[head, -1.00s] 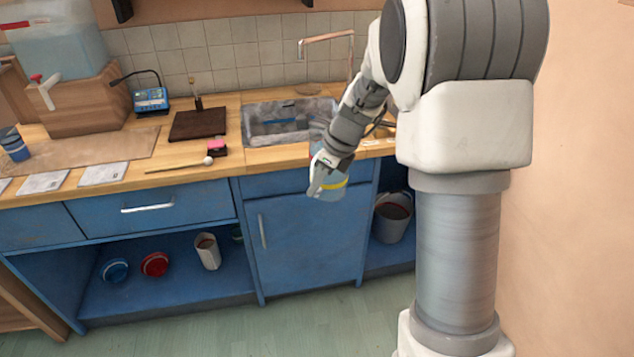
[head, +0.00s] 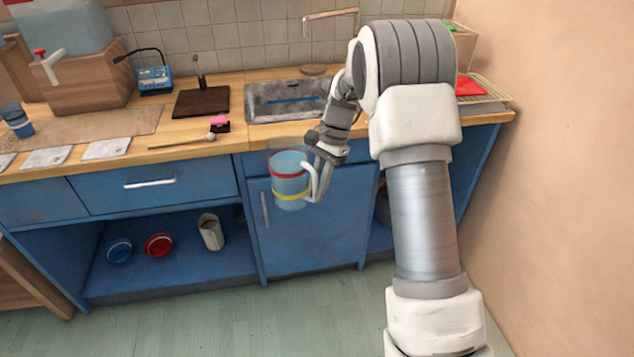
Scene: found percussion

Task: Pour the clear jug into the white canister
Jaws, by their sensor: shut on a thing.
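The clear jug (head: 289,180) has a red band near the top, a yellow band lower down and a pale handle on its right side. It hangs about upright in front of the blue cabinet. My gripper (head: 318,158) is shut on the jug at its handle side; the fingertips are partly hidden. I cannot tell how full the jug is, as the blue door shows behind it. A white container (head: 211,234), likely the white canister, stands on the low open shelf to the left, with something brownish at its mouth. My gripper is above and right of it.
A blue lid-like round (head: 119,251) and a red one (head: 158,246) lie on the shelf (head: 180,277). Above are the wooden counter, a stick with a pale ball end (head: 184,141), a dark board (head: 202,103) and the sink (head: 288,100). The floor in front is clear.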

